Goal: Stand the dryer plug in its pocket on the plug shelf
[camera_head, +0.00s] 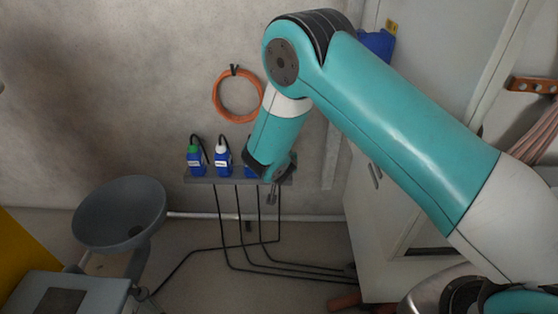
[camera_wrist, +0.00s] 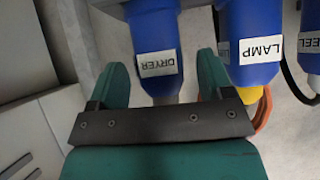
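In the wrist view, the blue dryer plug (camera_wrist: 155,45), with a white DRYER label that reads upside down, lies between the two teal fingers of my gripper (camera_wrist: 162,62). The fingers are apart, with a clear gap on the plug's right side and a narrower one on its left. A grey end of the plug points toward the gripper's palm. In the head view my gripper (camera_head: 270,178) is at the right end of the grey plug shelf (camera_head: 205,181). The dryer plug and its pocket are hidden there, so I cannot tell how it is seated.
Close right of the right finger is the blue LAMP plug (camera_wrist: 250,45), with the REEL plug (camera_wrist: 312,45) beyond. The green-topped (camera_head: 195,160) and white-topped (camera_head: 222,158) plugs stand on the shelf. Black cables (camera_head: 222,230) hang below. A grey bowl (camera_head: 120,210) stands left.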

